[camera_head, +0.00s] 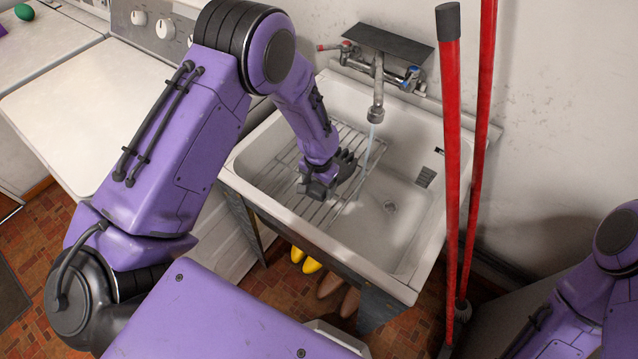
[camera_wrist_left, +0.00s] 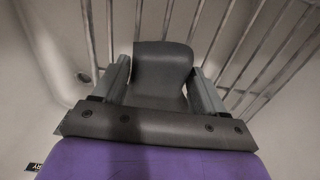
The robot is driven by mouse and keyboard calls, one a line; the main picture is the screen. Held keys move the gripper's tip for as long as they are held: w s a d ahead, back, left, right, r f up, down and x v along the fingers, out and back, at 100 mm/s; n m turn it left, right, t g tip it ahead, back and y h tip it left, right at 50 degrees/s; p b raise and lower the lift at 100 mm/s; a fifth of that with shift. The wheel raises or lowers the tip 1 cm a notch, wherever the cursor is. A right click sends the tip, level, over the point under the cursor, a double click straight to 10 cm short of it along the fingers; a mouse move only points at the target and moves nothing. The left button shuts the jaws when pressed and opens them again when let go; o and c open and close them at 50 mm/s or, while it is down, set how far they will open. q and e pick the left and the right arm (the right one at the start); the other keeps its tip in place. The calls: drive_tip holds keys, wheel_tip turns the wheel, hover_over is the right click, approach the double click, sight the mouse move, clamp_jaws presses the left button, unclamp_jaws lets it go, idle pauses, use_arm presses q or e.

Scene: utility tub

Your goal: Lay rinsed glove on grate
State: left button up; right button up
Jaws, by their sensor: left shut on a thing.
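The dark grey glove (camera_head: 346,163) is held by my left gripper (camera_head: 325,184) over the sink, low above the wire grate (camera_head: 280,178). In the left wrist view the glove (camera_wrist_left: 163,65) sits between the two fingers of the left gripper (camera_wrist_left: 160,82), its rounded end pointing away from me. The grate bars (camera_wrist_left: 232,40) run behind and to the right of it. I cannot tell whether the glove touches the bars. My right gripper is out of view; only part of that arm shows at the lower right.
The white utility tub (camera_head: 438,225) surrounds the grate, with bare basin and a drain (camera_head: 390,206) to the right. The faucet (camera_head: 376,100) runs a thin water stream (camera_head: 370,148) just right of the glove. Red poles (camera_head: 452,150) stand at the tub's right front.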

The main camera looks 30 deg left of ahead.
use_arm(q)
drive_tip(key=shift+f, duration=0.15)
drive_tip(key=o, duration=1.2)
wheel_tip(320, 180, up, 12)
drive_tip(key=shift+s+r+b, duration=0.1)
drive_tip(key=shift+r+b, duration=0.1)
drive_tip(key=shift+b, duration=0.25)
